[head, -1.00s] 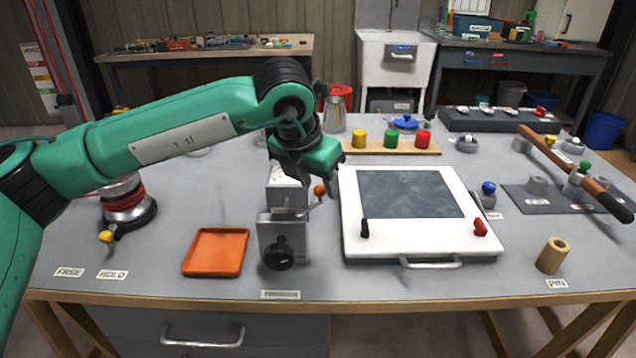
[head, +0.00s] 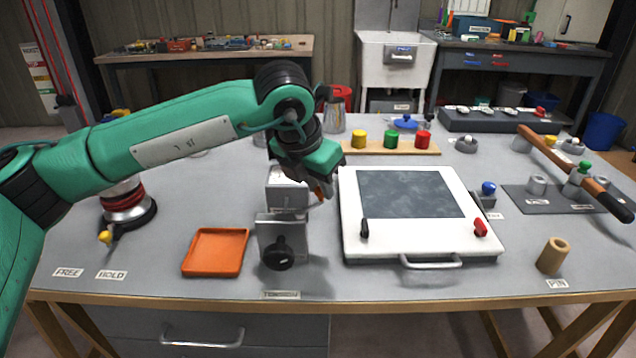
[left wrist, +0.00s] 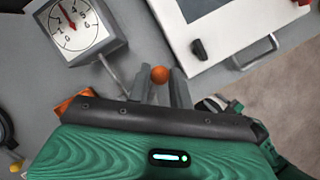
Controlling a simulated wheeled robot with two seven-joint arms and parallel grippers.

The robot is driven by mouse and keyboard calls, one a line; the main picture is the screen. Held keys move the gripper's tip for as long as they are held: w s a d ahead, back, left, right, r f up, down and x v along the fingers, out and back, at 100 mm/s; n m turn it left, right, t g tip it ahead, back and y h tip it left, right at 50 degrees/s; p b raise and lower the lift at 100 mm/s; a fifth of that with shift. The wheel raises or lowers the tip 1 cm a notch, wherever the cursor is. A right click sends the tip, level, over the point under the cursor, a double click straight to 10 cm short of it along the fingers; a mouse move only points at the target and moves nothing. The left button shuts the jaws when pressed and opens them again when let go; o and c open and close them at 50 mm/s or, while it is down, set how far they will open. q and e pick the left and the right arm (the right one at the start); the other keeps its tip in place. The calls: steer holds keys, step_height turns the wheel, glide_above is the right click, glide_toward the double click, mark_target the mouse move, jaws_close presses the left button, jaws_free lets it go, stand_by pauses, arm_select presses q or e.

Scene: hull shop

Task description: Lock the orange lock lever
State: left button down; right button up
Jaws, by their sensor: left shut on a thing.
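The orange lock lever (head: 319,189) has an orange ball knob on a thin metal rod at the grey tension device (head: 270,228). In the head view my left gripper (head: 325,184) covers most of the knob. In the left wrist view the orange knob (left wrist: 159,74) sits between the two fingers of my left gripper (left wrist: 160,84), which is shut on it. The rod (left wrist: 110,72) runs from beside the dial gauge (left wrist: 75,25) toward the fingers. My right gripper is in neither view.
An orange tray (head: 187,268) lies left of the device. A white hinged-looking panel (head: 400,237) with black and red knobs lies close on the right. A black knob (head: 278,255) sticks out of the device's front. Bare bench lies in front.

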arm_select(q)
steer(key=shift+s+d+f+m+g+h+b, duration=0.15)
steer(key=shift+s+m+b, duration=0.1)
steer(key=shift+m, duration=0.3)
steer(key=shift+s+d+r+m+g+h+b, duration=0.1)
steer(key=shift+m+g+h+b, duration=0.1)
steer(key=shift+m, duration=0.35)
steer(key=shift+s+d+m+g+h, duration=0.15)
steer(key=shift+s+m+g, duration=0.35)
steer(key=shift+m, duration=0.85)
steer(key=shift+s+d+m+g+h, duration=0.15)
steer(key=shift+s+m+g, duration=0.3)
steer(key=shift+m, duration=0.85)
steer(key=shift+s+m+g+h, duration=0.15)
steer(key=shift+s+m+g, duration=0.35)
steer(key=shift+m, duration=0.85)
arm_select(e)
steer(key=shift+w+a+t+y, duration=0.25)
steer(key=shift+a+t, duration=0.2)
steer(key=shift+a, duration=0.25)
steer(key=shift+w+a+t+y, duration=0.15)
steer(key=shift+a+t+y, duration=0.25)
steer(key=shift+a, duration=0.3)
arm_select(q)
steer(key=shift+s, duration=0.1)
steer(key=c, duration=1.3)
jaws_free()
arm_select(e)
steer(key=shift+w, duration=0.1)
